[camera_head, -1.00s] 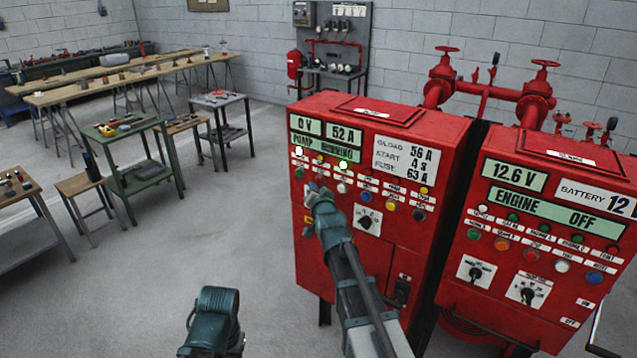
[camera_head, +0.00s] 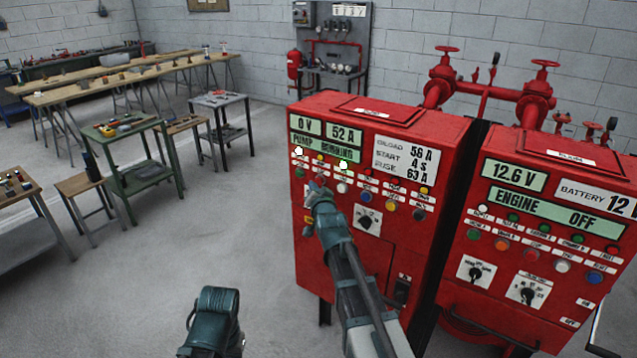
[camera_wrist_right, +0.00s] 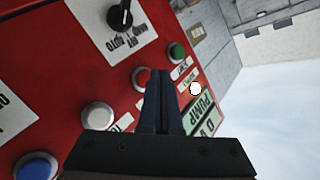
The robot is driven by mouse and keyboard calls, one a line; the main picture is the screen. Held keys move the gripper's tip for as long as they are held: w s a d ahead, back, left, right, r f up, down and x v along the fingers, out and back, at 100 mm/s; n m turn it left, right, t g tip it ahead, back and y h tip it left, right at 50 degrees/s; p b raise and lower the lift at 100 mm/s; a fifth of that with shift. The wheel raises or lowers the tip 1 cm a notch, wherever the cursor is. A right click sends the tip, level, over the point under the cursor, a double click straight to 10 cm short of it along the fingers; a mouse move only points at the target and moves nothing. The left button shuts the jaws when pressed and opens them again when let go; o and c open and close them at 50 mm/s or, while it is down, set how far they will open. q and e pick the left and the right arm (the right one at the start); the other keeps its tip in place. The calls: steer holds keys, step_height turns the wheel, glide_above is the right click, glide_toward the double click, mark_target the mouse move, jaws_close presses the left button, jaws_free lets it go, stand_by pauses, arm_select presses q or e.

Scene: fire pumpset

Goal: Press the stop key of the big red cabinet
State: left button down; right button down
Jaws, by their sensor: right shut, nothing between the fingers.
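The big red cabinet (camera_head: 345,250) stands right of centre in the head view. Its displays read "0 V", "52 A" and "PUMP RUNNING". A row of round keys runs below: green (camera_head: 299,173), white (camera_head: 342,187), blue (camera_head: 366,195) and others. My right gripper (camera_head: 318,188) is at this row, between the green and white keys. In the right wrist view its fingers (camera_wrist_right: 161,74) are shut with nothing between them. They partly cover a red key with a pale ring (camera_wrist_right: 142,78), between the green and white keys. Whether they touch it I cannot tell.
A second red cabinet (camera_head: 540,250) reading "ENGINE OFF" stands close on the right. Red pipes with handwheels (camera_head: 490,85) rise behind. A green trolley (camera_head: 140,170) and tables are at the left. The floor between is clear. Part of my left arm shows at the bottom.

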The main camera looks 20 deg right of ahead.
steer(key=shift+w+d, duration=0.15)
steer(key=shift+w+d, duration=0.1)
steer(key=shift+d, duration=0.1)
steer(key=shift+w+d, duration=0.3)
stand_by(0.7)
steer(key=shift+s+a, duration=0.55)
steer(key=shift+a, duration=0.1)
stand_by(0.3)
steer(key=shift+s+a, duration=0.8)
steer(key=shift+a, duration=0.2)
steer(key=shift+s+a, duration=0.75)
steer(key=shift+a, duration=0.25)
